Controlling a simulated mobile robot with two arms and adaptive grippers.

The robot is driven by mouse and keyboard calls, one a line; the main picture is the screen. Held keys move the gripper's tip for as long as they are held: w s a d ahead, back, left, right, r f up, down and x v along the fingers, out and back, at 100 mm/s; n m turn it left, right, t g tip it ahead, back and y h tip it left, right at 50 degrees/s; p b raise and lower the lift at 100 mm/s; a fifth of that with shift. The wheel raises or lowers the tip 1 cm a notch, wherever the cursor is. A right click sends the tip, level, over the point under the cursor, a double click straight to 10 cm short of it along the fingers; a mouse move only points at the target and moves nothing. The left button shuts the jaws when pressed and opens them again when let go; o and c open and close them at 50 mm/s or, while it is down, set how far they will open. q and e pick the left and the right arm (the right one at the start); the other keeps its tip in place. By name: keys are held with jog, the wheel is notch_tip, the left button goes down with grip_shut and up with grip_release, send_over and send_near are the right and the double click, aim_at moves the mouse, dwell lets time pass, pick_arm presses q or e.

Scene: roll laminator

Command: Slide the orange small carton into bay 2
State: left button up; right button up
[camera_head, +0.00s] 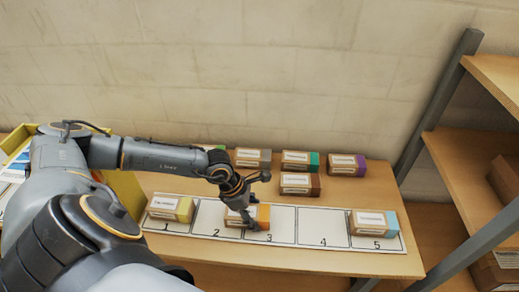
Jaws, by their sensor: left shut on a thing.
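The orange small carton (263,217) lies on the numbered white mat (312,228), over the line between bay 2 and bay 3. It has a white label and an orange end. My left gripper (247,218) reaches down over it from above and is shut on it, hiding part of its top and front. Bay 2 (206,216) is bare on its left side; its number shows in front of the carton. My right gripper is not in view.
A yellow carton (171,208) stands in bay 1 and a blue one (375,223) in bay 5. Bay 4 (322,226) is empty. Several cartons, such as a brown one (300,184) and a purple one (347,165), stand behind the mat. A shelf rack (455,150) stands at the right.

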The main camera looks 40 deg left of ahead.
aim_at(226, 212)
pick_arm(q)
jog(key=shift+s+a, duration=0.8)
jog(key=shift+a, duration=0.3)
jog(key=shift+s+a, duration=0.75)
jog(key=shift+a, duration=0.4)
jog(key=shift+s+a, duration=0.8)
jog(key=shift+a, duration=0.3)
jog(key=o, duration=1.3)
jog(key=o, duration=0.4)
jog(key=shift+r, duration=0.1)
jog(key=shift+r+p, duration=2.3)
jog(key=shift+r, duration=0.65)
